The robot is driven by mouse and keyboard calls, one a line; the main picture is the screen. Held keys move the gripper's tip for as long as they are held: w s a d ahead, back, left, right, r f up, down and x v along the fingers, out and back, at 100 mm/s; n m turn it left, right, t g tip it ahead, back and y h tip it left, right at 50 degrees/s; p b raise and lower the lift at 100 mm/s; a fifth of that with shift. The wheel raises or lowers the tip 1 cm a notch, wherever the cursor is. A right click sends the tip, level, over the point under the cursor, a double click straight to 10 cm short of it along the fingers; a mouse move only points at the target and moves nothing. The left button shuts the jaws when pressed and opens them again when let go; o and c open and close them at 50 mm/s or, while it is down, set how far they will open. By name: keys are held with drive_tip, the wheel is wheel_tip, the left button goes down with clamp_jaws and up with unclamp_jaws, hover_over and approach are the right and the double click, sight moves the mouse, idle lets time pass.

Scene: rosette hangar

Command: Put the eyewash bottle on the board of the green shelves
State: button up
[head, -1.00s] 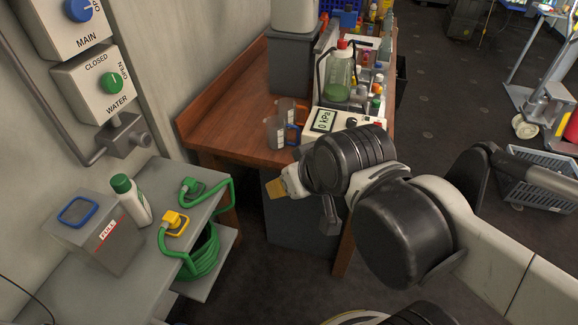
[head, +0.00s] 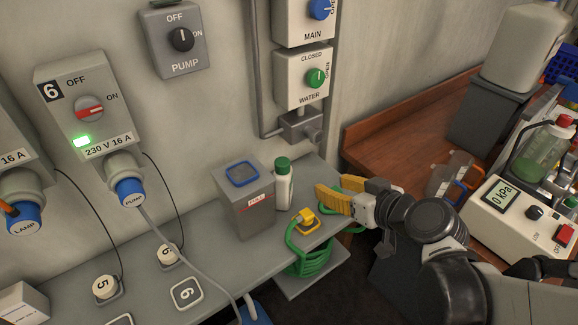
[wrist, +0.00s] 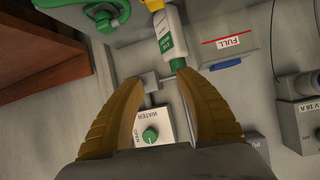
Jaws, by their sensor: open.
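The eyewash bottle (head: 283,190), white with a green cap, stands upright on the grey bench, right beside a grey box. In the wrist view the bottle (wrist: 169,35) shows its green label, and its green cap appears close to the right fingertip. My gripper (head: 322,198) is open and empty, to the right of the bottle in the head view and apart from it. Its two yellow ribbed fingers (wrist: 156,82) are spread in the wrist view. The green shelves are not in view.
A grey box (head: 246,205) marked FULL adjoins the bottle's left. A green hose with a yellow fitting (head: 305,218) lies at the bench's (head: 213,255) front right. Wall switch boxes (head: 300,80) hang behind. A wooden table (head: 400,135) with crowded equipment stands at the right.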

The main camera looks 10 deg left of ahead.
sight(285, 165)
drive_tip(key=w+a+y, duration=0.1)
drive_tip(key=a, duration=0.2)
drive_tip(key=w+a+f+n+b, duration=0.1)
drive_tip(key=w+a, duration=0.1)
drive_tip(key=a, duration=0.1)
drive_tip(key=w+a+f+n+y, duration=0.1)
drive_tip(key=w+a, duration=0.1)
drive_tip(key=a, duration=0.1)
drive_tip(key=shift+a+f+y+b, duration=0.25)
drive_tip(key=shift+y+b, duration=0.05)
drive_tip(key=shift+t, duration=0.3)
drive_tip(key=b+x, duration=0.1)
drive_tip(key=x, duration=0.1)
drive_tip(key=b+x, duration=0.1)
drive_tip(key=x, duration=0.2)
drive_tip(key=shift+a+r, duration=0.15)
drive_tip(key=shift+r, duration=0.15)
clamp_jaws()
